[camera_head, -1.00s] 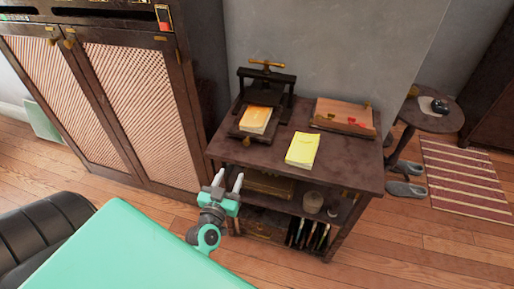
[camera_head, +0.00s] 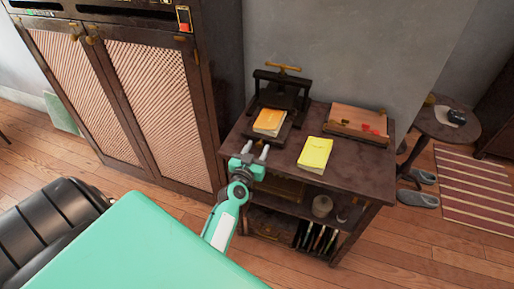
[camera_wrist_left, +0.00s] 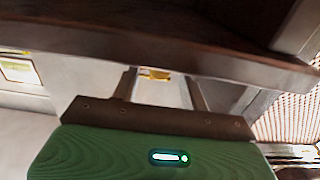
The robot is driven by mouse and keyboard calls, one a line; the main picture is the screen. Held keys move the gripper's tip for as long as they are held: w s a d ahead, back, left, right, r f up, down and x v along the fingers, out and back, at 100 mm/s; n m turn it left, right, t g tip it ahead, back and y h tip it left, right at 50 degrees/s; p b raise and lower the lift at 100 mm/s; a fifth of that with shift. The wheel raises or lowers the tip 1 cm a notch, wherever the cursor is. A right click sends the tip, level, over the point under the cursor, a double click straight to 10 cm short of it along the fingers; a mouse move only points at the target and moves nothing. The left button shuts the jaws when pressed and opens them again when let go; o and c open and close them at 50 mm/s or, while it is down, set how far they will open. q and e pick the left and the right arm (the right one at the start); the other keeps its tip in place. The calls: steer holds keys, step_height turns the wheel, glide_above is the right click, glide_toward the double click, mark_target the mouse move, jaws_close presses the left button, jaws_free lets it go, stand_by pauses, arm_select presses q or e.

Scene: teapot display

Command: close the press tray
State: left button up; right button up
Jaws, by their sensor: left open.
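The dark book press (camera_head: 283,92) with a brass handle stands at the back left of the side table. Its tray (camera_head: 281,138) sticks out toward me, with an orange book (camera_head: 269,122) lying on it. My left gripper (camera_head: 257,150) is open, its pale fingertips close to the front of the tray. I cannot tell whether they touch. In the left wrist view, a small brass piece (camera_wrist_left: 155,73) shows between the two open fingers; I cannot tell which part it is. The gripper hides the tray's front in the head view. My right gripper is not in view.
On the table (camera_head: 345,177), a yellow book (camera_head: 315,153) lies right of the tray and a wooden board (camera_head: 357,120) lies behind it. A tall lattice-door cabinet (camera_head: 150,105) stands close on the left. A round stool (camera_head: 447,124) stands at right.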

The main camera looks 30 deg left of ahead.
mark_target(259, 145)
arm_select(q)
steer(key=shift+w, duration=0.25)
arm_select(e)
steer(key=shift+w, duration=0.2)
arm_select(q)
jaws_close()
steer(key=shift+w+a+r, duration=0.1)
steer(key=shift+w+a, duration=0.05)
steer(key=shift+w, duration=0.2)
steer(key=shift+x, duration=1.15)
steer(key=shift+w, duration=0.45)
jaws_free()
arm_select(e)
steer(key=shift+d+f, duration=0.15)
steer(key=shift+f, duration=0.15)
arm_select(q)
steer(key=shift+s, duration=0.15)
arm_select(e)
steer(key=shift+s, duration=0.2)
